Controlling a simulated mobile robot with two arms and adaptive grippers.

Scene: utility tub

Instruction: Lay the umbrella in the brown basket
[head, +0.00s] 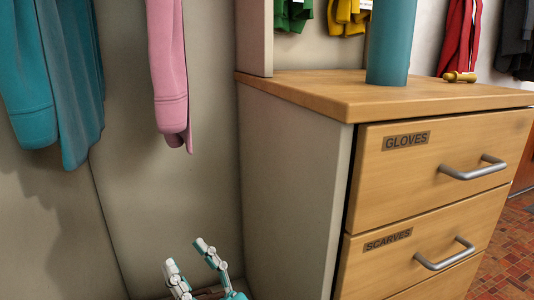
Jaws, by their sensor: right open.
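My right gripper (184,254) shows at the bottom of the head view, left of the cabinet's side panel. Its two white and teal fingers point up and stand apart, open, with nothing seen between them. A small strip of something brown (207,291) shows behind the fingers at the bottom edge; I cannot tell whether it is the basket. I cannot make out an umbrella in this view. My left gripper is not in view.
A wooden cabinet (295,88) with drawers labelled GLOVES (420,165) and SCARVES (395,262) fills the right. A teal cylinder (390,45) and a small brass-coloured object (459,77) are on top. Teal (70,80) and pink (168,70) garments hang at left.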

